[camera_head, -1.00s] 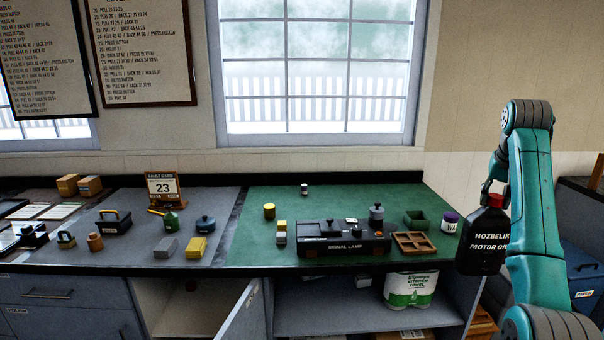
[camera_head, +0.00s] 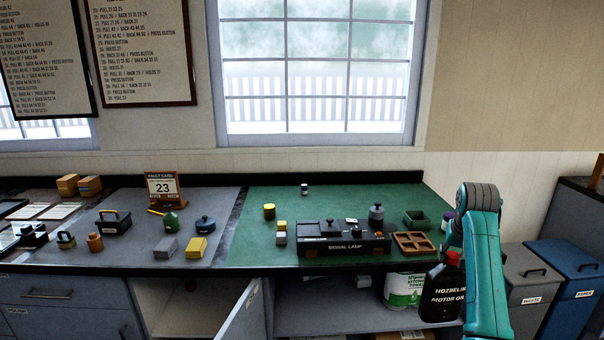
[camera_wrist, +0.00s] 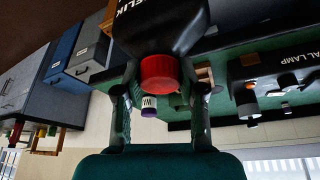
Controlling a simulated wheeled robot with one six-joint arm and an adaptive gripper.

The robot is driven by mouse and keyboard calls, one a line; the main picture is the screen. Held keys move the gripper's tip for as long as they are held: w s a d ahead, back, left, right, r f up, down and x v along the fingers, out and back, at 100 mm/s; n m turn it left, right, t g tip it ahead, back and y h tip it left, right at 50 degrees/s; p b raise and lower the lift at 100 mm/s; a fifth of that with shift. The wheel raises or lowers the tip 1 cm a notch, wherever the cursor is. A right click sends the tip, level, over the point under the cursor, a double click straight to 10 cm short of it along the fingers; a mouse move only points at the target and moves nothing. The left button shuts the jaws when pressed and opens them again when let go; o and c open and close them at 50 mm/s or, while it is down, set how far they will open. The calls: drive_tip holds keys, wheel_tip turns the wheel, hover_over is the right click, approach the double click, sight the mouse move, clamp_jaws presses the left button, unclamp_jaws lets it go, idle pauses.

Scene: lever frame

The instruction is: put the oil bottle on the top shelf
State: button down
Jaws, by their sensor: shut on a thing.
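The oil bottle (camera_head: 438,296) is black with a red cap and white lettering. It hangs upright in front of the right end of the open compartment under the counter. My gripper (camera_head: 455,257) is shut on it at the cap end, partly hidden by my arm. In the wrist view, the fingers of my gripper (camera_wrist: 160,92) stand on both sides of the red cap of the bottle (camera_wrist: 160,73). A grey shelf (camera_head: 325,312) shows inside the compartment; whether it is the top shelf I cannot tell.
An open cabinet door (camera_head: 243,315) juts out at left. The shelf's middle is mostly clear. The signal lamp box (camera_head: 343,243) is on the counter above.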

sight(425, 304)
drive_tip(key=shift+n, duration=0.5)
drive_tip(key=s+a+f, duration=0.1)
drive_tip(key=a+f, duration=0.1)
drive_tip(key=f, duration=0.2)
drive_tip(key=s+a+f, duration=0.1)
drive_tip(key=a+f, duration=0.1)
drive_tip(key=f, duration=0.3)
drive_tip(key=s+a+f, duration=0.1)
drive_tip(key=a+f, duration=0.1)
drive_tip(key=f, duration=0.2)
drive_tip(key=shift+s+a+f, duration=0.15)
drive_tip(key=shift+a+f, duration=0.15)
drive_tip(key=shift+a, duration=0.1)
drive_tip(key=s+a+f+n, duration=0.1)
drive_tip(key=s+a+f, duration=0.6)
drive_tip(key=s+f, duration=0.5)
drive_tip(key=s+a+f+n+y, duration=0.1)
drive_tip(key=s+a+f+n, duration=0.1)
drive_tip(key=s+a+f, duration=0.6)
drive_tip(key=s+f, duration=0.4)
drive_tip(key=f, duration=0.2)
drive_tip(key=shift+a+y, duration=0.15)
drive_tip(key=shift+y, duration=0.15)
